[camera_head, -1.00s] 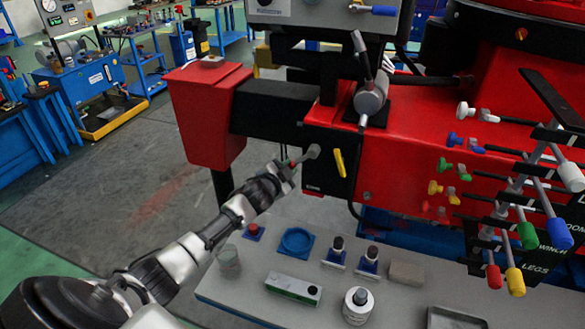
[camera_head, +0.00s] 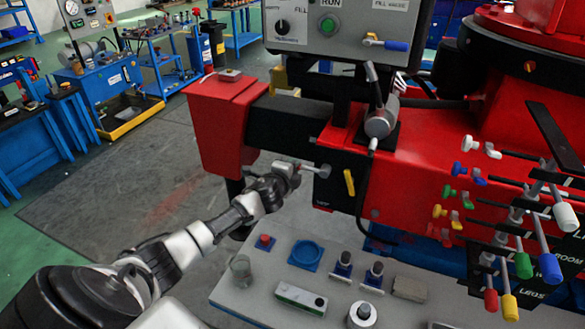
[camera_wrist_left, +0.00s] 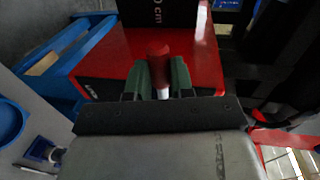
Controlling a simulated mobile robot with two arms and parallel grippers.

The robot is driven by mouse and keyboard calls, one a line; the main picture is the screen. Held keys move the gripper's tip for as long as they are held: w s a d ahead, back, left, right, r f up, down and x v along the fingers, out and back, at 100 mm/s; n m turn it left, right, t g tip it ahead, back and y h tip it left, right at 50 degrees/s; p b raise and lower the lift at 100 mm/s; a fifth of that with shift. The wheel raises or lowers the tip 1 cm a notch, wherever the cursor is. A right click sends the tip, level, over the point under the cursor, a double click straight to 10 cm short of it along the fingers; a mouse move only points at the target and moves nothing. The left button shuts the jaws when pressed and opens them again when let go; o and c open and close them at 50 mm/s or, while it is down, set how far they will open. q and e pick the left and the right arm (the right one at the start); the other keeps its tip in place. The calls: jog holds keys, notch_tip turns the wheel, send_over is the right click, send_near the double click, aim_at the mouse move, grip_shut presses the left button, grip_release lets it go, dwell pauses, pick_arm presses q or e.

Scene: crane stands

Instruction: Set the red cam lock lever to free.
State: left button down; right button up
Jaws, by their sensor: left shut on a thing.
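The red cam lock lever shows in the left wrist view as a red grip (camera_wrist_left: 158,52) with a pale shaft below it, between the two green finger pads of my left gripper (camera_wrist_left: 160,78). In the head view my left gripper (camera_head: 292,172) is closed on the lever beside the black beam end. The lever's grey pivot end (camera_head: 324,171) shows just right of the fingers. The lever points left from the pivot, close to level. Most of its grip is hidden by my fingers in the head view. No free or locked marking is readable. My right gripper is out of view.
A yellow handle (camera_head: 349,182) sits just right of the pivot. A red box-shaped housing (camera_head: 222,115) stands to the left. Below is a grey bench (camera_head: 258,282) with a blue ring, small parts and a jar. Coloured control levers (camera_head: 523,265) stand at the right.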

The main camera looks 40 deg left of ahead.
pick_arm(q)
jog(key=shift+r, duration=0.1)
dwell(0.5)
jog(key=c, duration=1)
grip_release()
jog(key=shift+o, duration=0.2)
jog(key=b+v, duration=0.1)
jog(key=v, duration=0.9)
jog(key=shift+s+d+r+b, duration=0.15)
jog(key=shift+s+d+b, duration=0.05)
jog(key=shift+s+b, duration=0.15)
